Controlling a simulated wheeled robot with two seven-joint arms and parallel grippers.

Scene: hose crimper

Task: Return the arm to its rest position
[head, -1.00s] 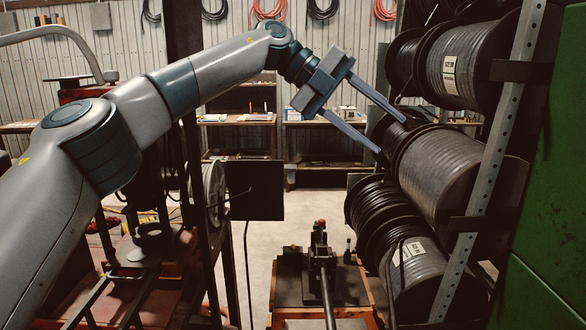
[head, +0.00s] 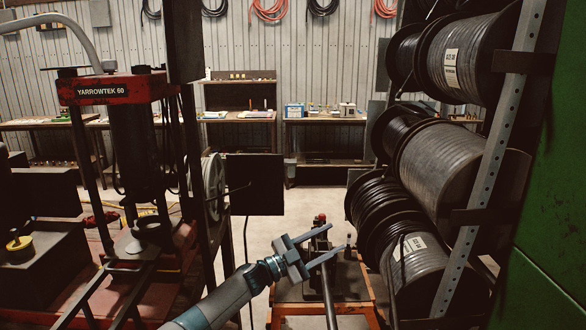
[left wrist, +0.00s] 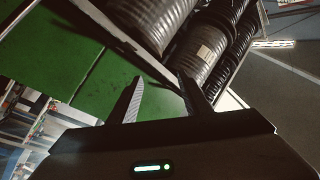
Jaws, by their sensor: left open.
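My left arm comes in from the bottom of the head view, low and in front of the workbench. My left gripper (head: 332,246) is open and empty, with its two fingers apart and pointing right. In the head view it overlaps the small bench with the orange frame and the black lever tool. The left wrist view shows the two open fingers (left wrist: 160,88) with nothing between them; beyond them are the hose reels and a green panel. My right gripper is in neither view.
Hose reels (head: 440,170) on a metal rack and a green panel (head: 555,200) stand at the right. A red-topped press (head: 115,88) stands at the left. The small bench (head: 350,283) stands at the front centre. Bare floor (head: 265,237) shows behind it.

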